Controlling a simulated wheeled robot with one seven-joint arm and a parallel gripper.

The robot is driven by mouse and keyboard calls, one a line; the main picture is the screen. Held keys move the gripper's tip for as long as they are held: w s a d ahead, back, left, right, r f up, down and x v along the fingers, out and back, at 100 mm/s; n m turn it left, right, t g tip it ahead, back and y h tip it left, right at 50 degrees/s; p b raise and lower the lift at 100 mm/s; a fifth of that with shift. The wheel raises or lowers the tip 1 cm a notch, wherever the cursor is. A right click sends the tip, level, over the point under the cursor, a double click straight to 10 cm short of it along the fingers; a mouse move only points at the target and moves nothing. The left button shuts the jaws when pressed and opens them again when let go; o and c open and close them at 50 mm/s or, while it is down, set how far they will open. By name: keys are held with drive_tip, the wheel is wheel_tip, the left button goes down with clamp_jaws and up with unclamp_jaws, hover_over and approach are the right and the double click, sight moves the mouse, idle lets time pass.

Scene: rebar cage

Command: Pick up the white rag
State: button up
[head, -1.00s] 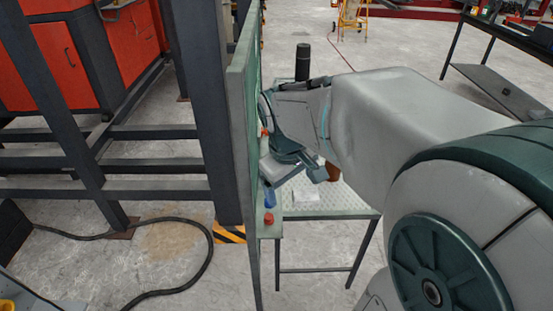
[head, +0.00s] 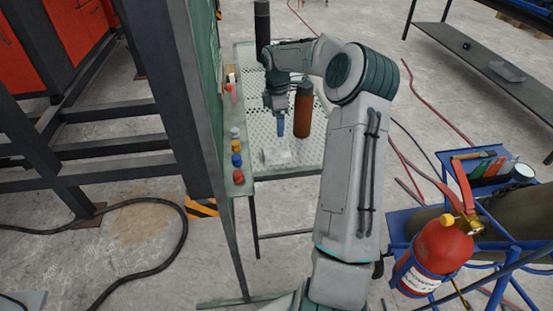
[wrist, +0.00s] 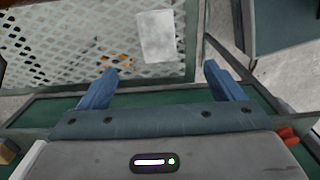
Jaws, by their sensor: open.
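The white rag (head: 277,153) lies on the light perforated table (head: 318,158), near its front left part. In the wrist view the rag (wrist: 156,37) is a pale, roughly rectangular patch at the top, beyond the fingertips. My gripper (head: 281,129) points down above the table, close to the far side of the rag in the head view. In the wrist view my gripper (wrist: 163,82) has its two blue fingers spread wide with nothing between them. The exact height above the rag is hard to tell.
A brown-orange bottle (head: 302,113) stands just right of my gripper. A dark cylinder (head: 262,28) stands behind. A green ledge along the left holds small items, including a blue one (head: 236,160) and a red one (head: 238,177). A red fire extinguisher (head: 436,250) is at right.

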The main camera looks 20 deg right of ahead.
hover_over(278, 152)
wheel_tip(278, 152, down, 9)
drive_tip(key=shift+d+f+b, duration=0.15)
drive_tip(key=shift+f+b, duration=0.05)
drive_tip(key=shift+b, duration=0.2)
drive_tip(key=shift+f, duration=2.6)
drive_tip(key=c, duration=1.1)
